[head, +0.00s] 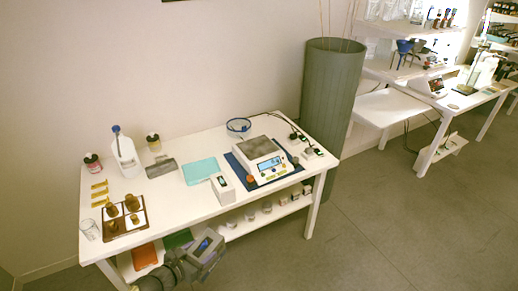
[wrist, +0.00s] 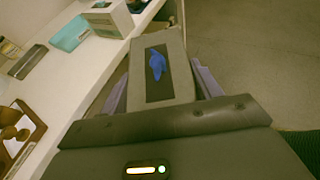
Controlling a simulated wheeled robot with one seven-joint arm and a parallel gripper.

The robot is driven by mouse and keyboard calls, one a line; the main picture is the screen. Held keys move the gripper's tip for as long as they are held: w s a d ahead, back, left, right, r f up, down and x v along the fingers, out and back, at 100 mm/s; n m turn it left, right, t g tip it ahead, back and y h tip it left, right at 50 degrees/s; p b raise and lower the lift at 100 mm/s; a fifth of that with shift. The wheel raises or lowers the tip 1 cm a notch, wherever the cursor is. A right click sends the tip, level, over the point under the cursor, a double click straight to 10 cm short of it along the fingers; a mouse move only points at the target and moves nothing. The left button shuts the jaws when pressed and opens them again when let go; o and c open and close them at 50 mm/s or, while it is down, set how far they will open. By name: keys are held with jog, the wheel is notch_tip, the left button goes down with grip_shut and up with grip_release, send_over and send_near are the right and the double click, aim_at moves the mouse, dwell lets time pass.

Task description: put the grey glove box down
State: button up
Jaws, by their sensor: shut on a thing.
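The grey glove box (wrist: 178,88), with a dark opening and a blue glove showing in it, is held between the jaws of my gripper (wrist: 162,88) in the wrist view. In the head view the box (head: 211,250) and my gripper (head: 200,257) are at the bottom, off the front edge of the white table (head: 178,210). The jaws are shut on the sides of the box. Its underside is hidden.
A white box (head: 222,188) stands near the table's front edge, beside a turquoise item (head: 200,170) and a scale (head: 265,166) on a blue mat. Bare tabletop lies between the tray and the white box.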

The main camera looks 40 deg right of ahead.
jog(key=w+f+n+t, duration=0.1)
jog(key=w+a+f+n+t+y, duration=0.1)
jog(key=w+f+n+t+y, duration=0.1)
jog(key=f+n+t, duration=0.1)
jog(key=shift+w+a, duration=0.15)
jog(key=shift+a, duration=0.2)
jog(key=w+a+r+n+t+y, duration=0.4)
jog(key=w+a+n+t+y, duration=0.1)
jog(key=n+y, duration=0.6)
jog(key=shift+w+t, duration=0.5)
jog(key=shift+w, duration=0.45)
jog(key=shift+a, duration=0.1)
